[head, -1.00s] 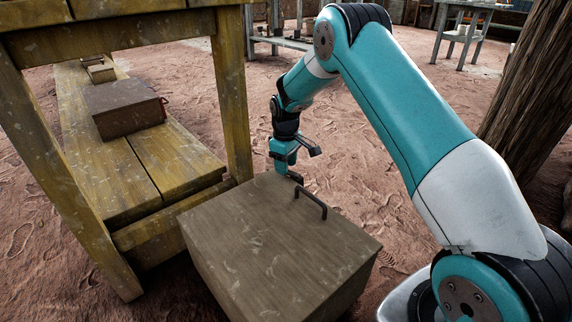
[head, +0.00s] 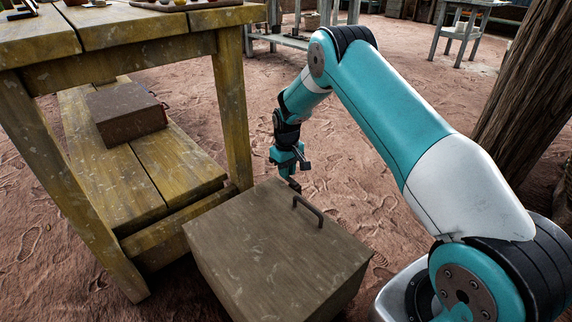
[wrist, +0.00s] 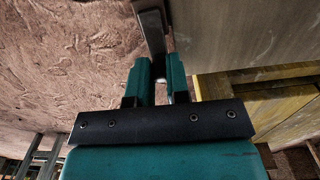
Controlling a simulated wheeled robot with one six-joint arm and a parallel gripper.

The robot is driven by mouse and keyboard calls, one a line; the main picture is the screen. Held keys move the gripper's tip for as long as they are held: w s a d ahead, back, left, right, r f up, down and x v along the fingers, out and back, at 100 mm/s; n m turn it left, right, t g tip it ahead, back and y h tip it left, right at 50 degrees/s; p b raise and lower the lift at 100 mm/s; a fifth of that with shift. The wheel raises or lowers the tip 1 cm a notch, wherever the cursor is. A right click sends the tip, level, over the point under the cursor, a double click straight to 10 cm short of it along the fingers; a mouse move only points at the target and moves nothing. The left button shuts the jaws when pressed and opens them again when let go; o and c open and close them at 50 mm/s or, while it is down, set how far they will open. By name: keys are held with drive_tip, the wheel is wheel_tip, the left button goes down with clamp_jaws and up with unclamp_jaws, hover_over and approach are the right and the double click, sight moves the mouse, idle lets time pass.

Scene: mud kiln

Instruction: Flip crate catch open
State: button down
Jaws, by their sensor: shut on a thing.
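A brown wooden crate (head: 275,250) stands on the ground, its lid shut flat, with a dark bar handle (head: 308,211) on top near the right edge. My gripper (head: 291,176) is at the crate's far edge, pointing down. In the wrist view my gripper (wrist: 157,75) has its two teal fingers close together on a narrow grey-brown bar, which looks like the catch (wrist: 152,28). The catch runs beside the crate's side (wrist: 225,35). In the head view the catch is small and dark below the fingers, and its hinge is hidden.
A yellowish wooden bench (head: 150,42) stands left of the crate, with a brown box (head: 126,112) on its lower shelf (head: 110,185). A thick post (head: 520,90) rises at the right. Sandy ground (head: 355,180) is open beyond the crate.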

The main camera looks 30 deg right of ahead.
drive_tip(key=c, duration=1.1)
unclamp_jaws()
drive_tip(key=shift+r, duration=0.1)
wheel_tip(320, 180, up, 17)
drive_tip(key=p, duration=0.7)
drive_tip(key=shift+r, duration=0.15)
